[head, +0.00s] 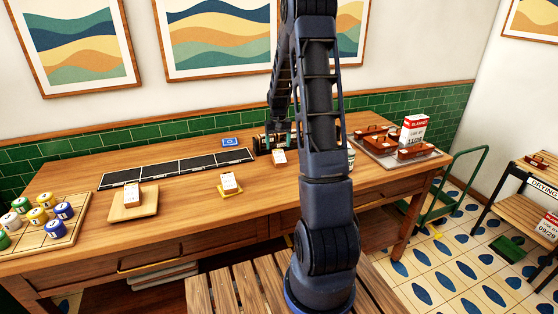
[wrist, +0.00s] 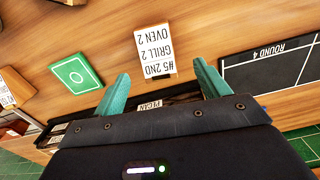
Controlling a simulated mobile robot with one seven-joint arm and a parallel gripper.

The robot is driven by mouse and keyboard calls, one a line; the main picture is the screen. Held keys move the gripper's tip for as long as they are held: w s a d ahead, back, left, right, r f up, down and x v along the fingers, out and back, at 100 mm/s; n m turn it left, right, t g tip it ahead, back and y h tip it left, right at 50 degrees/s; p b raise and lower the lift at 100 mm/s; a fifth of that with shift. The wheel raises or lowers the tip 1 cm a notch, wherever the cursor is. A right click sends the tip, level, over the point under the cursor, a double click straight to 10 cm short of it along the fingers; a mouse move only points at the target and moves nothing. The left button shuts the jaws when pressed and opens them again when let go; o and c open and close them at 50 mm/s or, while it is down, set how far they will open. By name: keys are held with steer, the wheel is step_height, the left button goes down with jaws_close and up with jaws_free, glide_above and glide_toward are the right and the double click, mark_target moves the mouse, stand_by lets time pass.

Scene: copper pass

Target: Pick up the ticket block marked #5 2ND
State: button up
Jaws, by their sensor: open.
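The ticket block marked #5 2ND (wrist: 157,52) is a small block with a white face, reading "GRILL 2" and "OVEN 2" below, upside down in the wrist view. A white-faced block (head: 279,157) just below my gripper in the head view appears to be the same one; its print is too small to read there. My gripper (wrist: 164,84) is open and empty, its teal fingers apart. The block lies beyond the fingertips, roughly centred between them, and seems untouched. My gripper also shows in the head view (head: 281,137), above the counter.
A dark box labelled PECAN (wrist: 150,104) sits close by the fingers. A black ROUND 4 panel (wrist: 270,72) and a green card (wrist: 76,76) flank the block. Other white tickets stand on a wooden tray (head: 126,212) and a yellow stand (head: 231,193). Bare counter lies between.

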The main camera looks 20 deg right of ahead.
mark_target(279, 155)
steer(key=shift+d+f, duration=0.2)
steer(key=shift+f, duration=3.65)
steer(key=c, duration=1.1)
